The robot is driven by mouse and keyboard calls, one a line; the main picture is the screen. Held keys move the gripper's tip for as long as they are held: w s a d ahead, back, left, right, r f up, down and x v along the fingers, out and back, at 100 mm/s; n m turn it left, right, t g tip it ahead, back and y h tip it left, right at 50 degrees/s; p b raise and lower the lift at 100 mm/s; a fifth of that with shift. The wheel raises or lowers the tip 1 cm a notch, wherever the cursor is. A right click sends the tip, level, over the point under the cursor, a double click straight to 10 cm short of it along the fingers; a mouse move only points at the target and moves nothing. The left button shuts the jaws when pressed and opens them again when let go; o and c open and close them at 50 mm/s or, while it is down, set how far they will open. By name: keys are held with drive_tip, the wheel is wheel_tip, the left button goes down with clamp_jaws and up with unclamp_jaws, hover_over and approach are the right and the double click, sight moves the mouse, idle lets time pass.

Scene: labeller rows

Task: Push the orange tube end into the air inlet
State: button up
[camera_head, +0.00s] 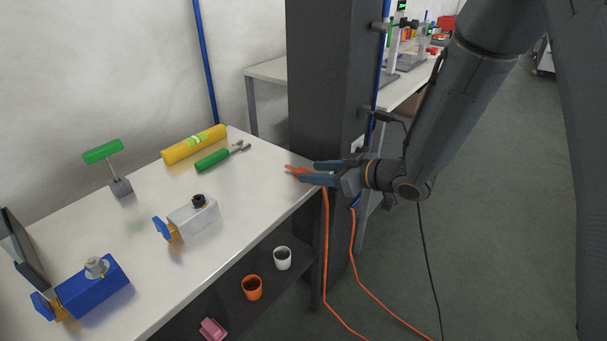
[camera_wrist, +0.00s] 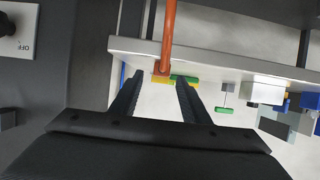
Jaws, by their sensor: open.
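The orange tube (camera_head: 326,225) rises from the floor to the table's right edge, and its end (camera_head: 294,169) shows at my gripper's fingertips. In the wrist view the tube (camera_wrist: 169,30) comes down from the top, crosses the table edge, and its end shows between the fingertips. My gripper (camera_head: 309,171) is open at the table's right edge; its two fingers (camera_wrist: 159,78) also show in the wrist view, on either side of the tube end. Whether they touch it I cannot tell. I cannot pick out the air inlet with certainty.
On the table (camera_head: 262,185) are a white device (camera_head: 193,220), a blue device (camera_head: 92,288), a yellow cylinder (camera_head: 193,145) and a green-handled tool (camera_head: 212,160). A dark column (camera_head: 325,80) stands close behind my gripper. Cups (camera_head: 283,258) stand on the lower shelf.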

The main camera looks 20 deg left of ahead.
sight(298, 172)
drive_tip(key=x, duration=0.2)
drive_tip(key=shift+w+a+f, duration=0.1)
drive_tip(key=shift+a+f, duration=0.05)
drive_tip(key=shift+a, duration=0.15)
clamp_jaws()
